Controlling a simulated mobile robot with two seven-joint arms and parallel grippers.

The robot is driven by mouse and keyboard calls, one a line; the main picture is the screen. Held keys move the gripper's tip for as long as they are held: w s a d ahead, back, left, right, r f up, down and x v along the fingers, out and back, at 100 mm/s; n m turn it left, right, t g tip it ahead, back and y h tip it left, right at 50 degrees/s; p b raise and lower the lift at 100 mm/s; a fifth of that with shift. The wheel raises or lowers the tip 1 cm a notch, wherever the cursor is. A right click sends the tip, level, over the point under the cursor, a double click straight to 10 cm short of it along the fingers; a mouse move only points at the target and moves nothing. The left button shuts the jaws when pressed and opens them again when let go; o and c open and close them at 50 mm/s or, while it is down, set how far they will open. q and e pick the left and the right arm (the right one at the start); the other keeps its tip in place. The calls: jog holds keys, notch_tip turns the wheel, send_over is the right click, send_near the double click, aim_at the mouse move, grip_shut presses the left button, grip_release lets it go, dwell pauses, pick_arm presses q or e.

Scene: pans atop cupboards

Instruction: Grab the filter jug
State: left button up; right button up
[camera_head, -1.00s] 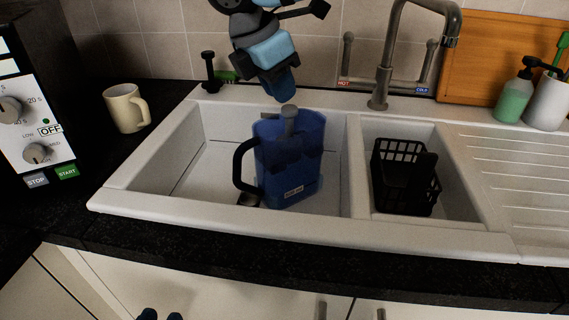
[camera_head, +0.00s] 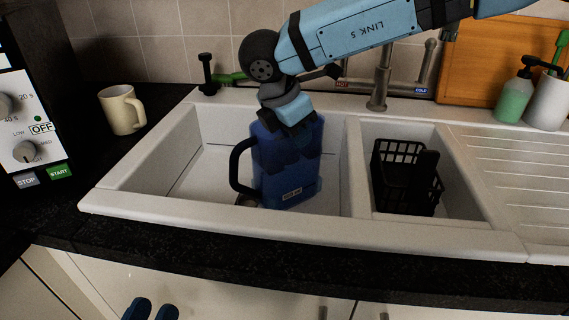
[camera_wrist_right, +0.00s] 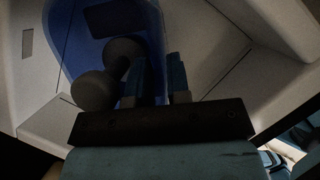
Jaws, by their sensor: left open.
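The blue see-through filter jug (camera_head: 288,172) stands upright in the larger, left sink basin. Its dark handle (camera_head: 236,168) is on its left side. My right gripper (camera_head: 298,140) reaches down at the jug's top and covers part of its rim. In the right wrist view, its two blue fingers (camera_wrist_right: 160,82) are close together by the edge of the jug (camera_wrist_right: 75,45), beside grey rounded parts. Whether they grip the jug's wall is unclear. My left gripper (camera_head: 151,310) is open at the bottom edge, in front of the cupboards and away from the jug.
The sink (camera_head: 130,205) has a smaller right basin with a black basket (camera_head: 390,178). A tap (camera_head: 382,85) stands behind. A cream mug (camera_head: 122,110) and a microwave (camera_head: 28,120) are at left. A soap bottle (camera_head: 514,98) and a white container (camera_head: 546,104) stand at right.

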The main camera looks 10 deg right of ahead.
jog(key=shift+f+b, duration=0.1)
jog(key=shift+b, duration=0.25)
dwell(0.3)
jog(key=shift+f, duration=0.1)
dwell(0.3)
grip_shut()
dwell(1.6)
